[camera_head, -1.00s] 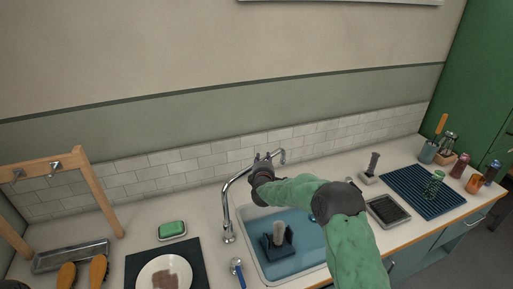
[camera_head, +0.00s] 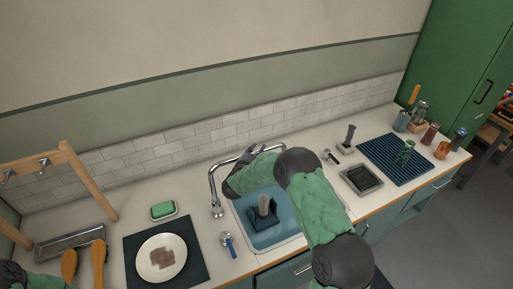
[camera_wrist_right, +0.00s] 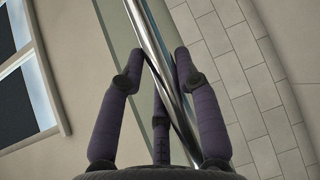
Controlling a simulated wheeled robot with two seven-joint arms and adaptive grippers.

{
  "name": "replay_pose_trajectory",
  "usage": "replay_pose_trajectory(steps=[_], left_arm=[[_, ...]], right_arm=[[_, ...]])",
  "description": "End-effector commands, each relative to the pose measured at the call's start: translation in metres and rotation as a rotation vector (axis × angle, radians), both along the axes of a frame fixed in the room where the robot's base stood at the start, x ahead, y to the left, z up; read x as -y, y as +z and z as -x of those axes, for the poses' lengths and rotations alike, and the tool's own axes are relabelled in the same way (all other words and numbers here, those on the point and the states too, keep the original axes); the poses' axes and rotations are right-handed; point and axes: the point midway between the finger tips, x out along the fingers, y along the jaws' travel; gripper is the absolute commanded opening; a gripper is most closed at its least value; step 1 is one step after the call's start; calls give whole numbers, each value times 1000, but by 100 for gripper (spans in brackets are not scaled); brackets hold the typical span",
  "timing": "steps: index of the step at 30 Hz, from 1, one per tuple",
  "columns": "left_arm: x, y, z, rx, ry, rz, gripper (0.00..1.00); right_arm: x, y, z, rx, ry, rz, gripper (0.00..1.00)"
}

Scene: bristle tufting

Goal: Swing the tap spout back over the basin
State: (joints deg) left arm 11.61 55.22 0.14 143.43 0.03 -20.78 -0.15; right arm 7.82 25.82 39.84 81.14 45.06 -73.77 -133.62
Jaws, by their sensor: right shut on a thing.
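The chrome tap (camera_head: 213,188) stands at the left of the blue sink basin (camera_head: 283,226), and its curved spout reaches to the right. My right gripper (camera_head: 262,150) comes over the basin from the right and is at the upper run of the spout. In the right wrist view, the fingers of that gripper (camera_wrist_right: 160,62) are shut around the shiny spout tube (camera_wrist_right: 150,32). In the head view, the hand and forearm hide part of the spout and basin. Whether the spout's end is over the basin cannot be told. My left gripper is out of view.
A dark holder with an upright handle (camera_head: 264,206) stands in the basin. A blue-handled tool (camera_head: 228,244) lies in front of the tap. A plate (camera_head: 161,258) on a dark mat and green soap (camera_head: 163,210) are to the left. A black tray (camera_head: 361,179) is to the right.

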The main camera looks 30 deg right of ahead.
Motion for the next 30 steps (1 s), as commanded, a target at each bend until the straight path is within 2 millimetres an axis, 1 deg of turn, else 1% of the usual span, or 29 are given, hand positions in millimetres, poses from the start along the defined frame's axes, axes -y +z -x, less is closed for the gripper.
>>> replay_pose_trajectory(steps=[1, 11, 12, 13, 14, 25, 28, 30], left_arm=[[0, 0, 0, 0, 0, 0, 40], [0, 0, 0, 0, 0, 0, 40], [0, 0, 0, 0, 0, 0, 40], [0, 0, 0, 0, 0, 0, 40], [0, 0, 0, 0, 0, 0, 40], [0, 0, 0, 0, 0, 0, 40], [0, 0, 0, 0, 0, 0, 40], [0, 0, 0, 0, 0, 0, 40]], right_arm=[[-1, -4, 2, -4, -4, -7, 0], [-1, -6, 3, -6, -8, -9, 0], [-1, -6, 4, -6, -8, -9, 44], [-1, -6, 4, -7, -8, -10, 52], [-1, -6, 4, -7, -8, -9, 57], [-1, -2, 3, -3, -6, -4, 57], [-8, -1, 7, -4, -5, -5, 57], [-16, 0, 13, -3, -3, -5, 57]])
